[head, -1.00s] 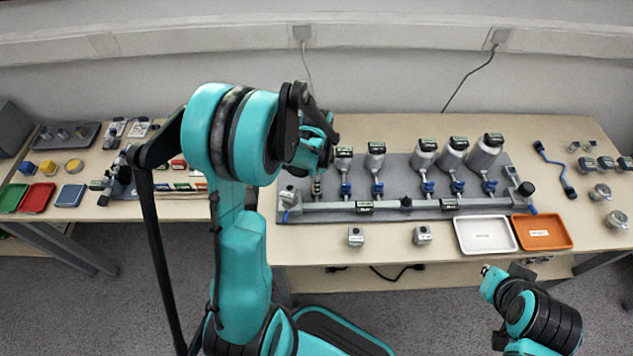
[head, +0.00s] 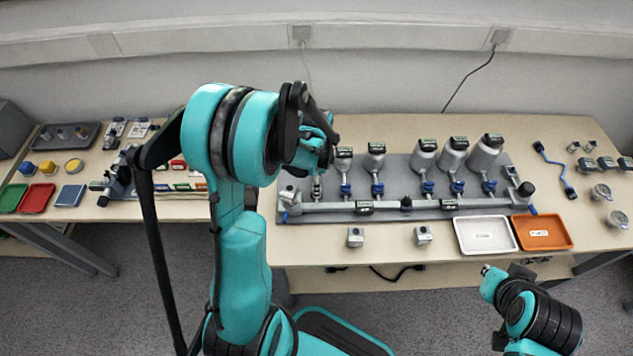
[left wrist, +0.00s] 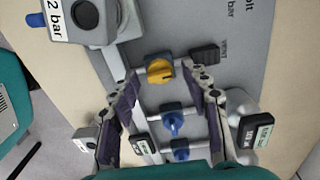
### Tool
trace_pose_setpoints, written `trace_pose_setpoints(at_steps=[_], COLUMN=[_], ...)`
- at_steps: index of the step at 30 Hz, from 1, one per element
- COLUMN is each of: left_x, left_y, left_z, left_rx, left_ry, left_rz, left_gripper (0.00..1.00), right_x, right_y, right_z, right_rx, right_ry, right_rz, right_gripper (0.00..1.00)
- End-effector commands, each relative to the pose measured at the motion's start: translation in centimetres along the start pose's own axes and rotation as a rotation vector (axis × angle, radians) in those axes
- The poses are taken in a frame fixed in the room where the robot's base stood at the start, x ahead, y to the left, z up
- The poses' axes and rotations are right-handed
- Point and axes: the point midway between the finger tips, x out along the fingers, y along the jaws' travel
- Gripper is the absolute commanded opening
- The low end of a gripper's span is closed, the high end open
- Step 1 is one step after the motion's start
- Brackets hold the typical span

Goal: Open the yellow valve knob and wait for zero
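The yellow valve knob (left wrist: 157,71) sits on the grey manifold in the left wrist view, beside a dark block labelled VENT (left wrist: 204,54). In the head view my left arm hides the knob. My left gripper (left wrist: 161,75) is open, with its two fingertips on either side of the knob and a visible gap to each side. I cannot tell how high the tips are above it. My left gripper (head: 318,145) also shows at the left end of the manifold board (head: 400,212) in the head view.
Blue valves (left wrist: 172,121) stand close to the knob, with grey canisters (head: 484,156) behind them. A grey block labelled 2 bar (left wrist: 75,18) is near the left finger. A white tray (head: 463,243) and an orange tray (head: 568,243) lie at the front right.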

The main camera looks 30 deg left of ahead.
Motion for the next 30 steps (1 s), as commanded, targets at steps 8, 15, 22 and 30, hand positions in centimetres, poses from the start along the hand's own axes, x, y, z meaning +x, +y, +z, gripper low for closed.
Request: trace_pose_setpoints(at_steps=[8, 15, 22, 30], left_x=[-2.1, -7.4, -11.0, -12.0], left_y=[0.0, 0.0, 0.0, 0.0], left_z=[0.0, 0.0, 0.0, 0.0], left_rx=[0.000, 0.000, 0.000, 0.000], left_ry=[0.000, 0.000, 0.000, 0.000], left_rz=[0.000, 0.000, 0.000, 0.000], left_gripper=[0.47, 0.47, 0.47, 0.47], right_x=[0.0, 0.0, 0.0, 0.0], right_y=[0.0, 0.0, 0.0, 0.0], right_z=[0.0, 0.0, 0.0, 0.0], right_rx=[0.000, 0.000, 0.000, 0.000], right_ry=[0.000, 0.000, 0.000, 0.000], right_rz=[0.000, 0.000, 0.000, 0.000], right_gripper=[0.00, 0.00, 0.00, 0.00])
